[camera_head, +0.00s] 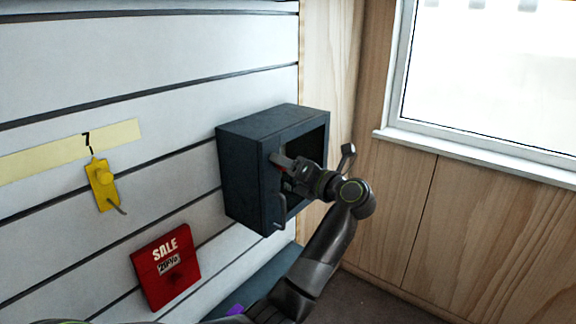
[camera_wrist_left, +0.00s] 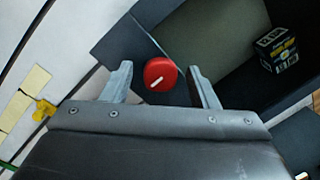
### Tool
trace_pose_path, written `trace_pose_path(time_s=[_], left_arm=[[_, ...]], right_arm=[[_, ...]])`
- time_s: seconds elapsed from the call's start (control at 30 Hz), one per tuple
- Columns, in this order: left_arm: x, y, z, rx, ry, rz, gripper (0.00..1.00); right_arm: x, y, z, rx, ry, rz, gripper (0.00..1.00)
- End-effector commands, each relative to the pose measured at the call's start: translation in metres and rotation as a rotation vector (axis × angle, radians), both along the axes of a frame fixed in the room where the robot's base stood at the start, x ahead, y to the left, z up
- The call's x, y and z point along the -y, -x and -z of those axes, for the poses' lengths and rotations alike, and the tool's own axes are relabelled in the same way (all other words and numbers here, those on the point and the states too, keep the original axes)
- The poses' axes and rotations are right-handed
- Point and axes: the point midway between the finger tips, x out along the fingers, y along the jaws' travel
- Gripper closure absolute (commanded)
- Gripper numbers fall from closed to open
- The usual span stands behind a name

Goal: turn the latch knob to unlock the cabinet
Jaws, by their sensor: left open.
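The dark grey cabinet (camera_head: 247,172) is mounted on the white slatted wall in the head view, with a bent handle (camera_head: 280,213) low on its front. The latch knob (camera_wrist_left: 160,73) is round and red, with a white mark slanting up to the right, in the left wrist view. My left gripper (camera_head: 281,168) is at the cabinet front. In the left wrist view its fingers (camera_wrist_left: 160,68) are open, one on each side of the knob, with visible gaps. In the head view the gripper mostly hides the knob. My right gripper is not in view.
A small dark box (camera_wrist_left: 277,50) shows within the cabinet's front opening. A yellow tag holder (camera_head: 101,186) and a red sale sign (camera_head: 165,267) are on the wall to the left. A window (camera_head: 490,75) and wood panelling stand at the right.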

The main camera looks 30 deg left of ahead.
Motion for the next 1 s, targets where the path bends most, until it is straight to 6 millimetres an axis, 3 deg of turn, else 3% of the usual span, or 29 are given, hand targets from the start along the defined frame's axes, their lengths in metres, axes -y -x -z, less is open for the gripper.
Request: trace_pose_path(time_s=[0.07,0.4,0.67,1.0], left_arm=[[0.0,0.0,0.0,0.0,0.0,0.0,0.46],[0.0,0.0,0.0,-0.001,0.0,0.0,0.91],[0.001,0.0,0.003,0.023,0.002,0.0,0.91],[0.001,0.0,0.008,0.22,0.017,0.0,0.91]], right_arm=[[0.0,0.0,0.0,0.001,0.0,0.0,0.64],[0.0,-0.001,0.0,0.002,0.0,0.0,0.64],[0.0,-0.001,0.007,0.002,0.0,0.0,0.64],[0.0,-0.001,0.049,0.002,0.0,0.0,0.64]])
